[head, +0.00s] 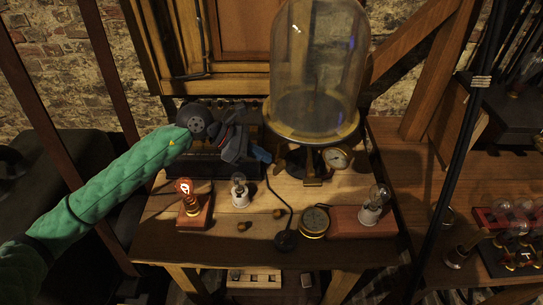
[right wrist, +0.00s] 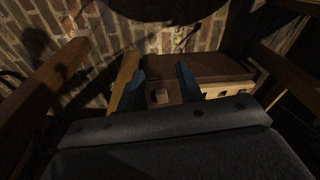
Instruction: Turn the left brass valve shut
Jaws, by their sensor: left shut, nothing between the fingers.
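No part is plainly readable as the left brass valve. Two small brass-coloured pieces show on the tabletop, a left one (head: 241,225) and a right one (head: 277,213). A brass fitting (head: 312,181) shows below the bell jar's base. I cannot tell which of these is a valve. My left gripper (head: 262,155) is shut and empty, its blue fingertips above the back of the table, left of the bell jar's stand and apart from the small brass pieces. My right gripper (right wrist: 164,78) shows in the right wrist view with its blue fingers apart and nothing held.
A glass bell jar (head: 318,70) on a brass-rimmed base stands at the back.

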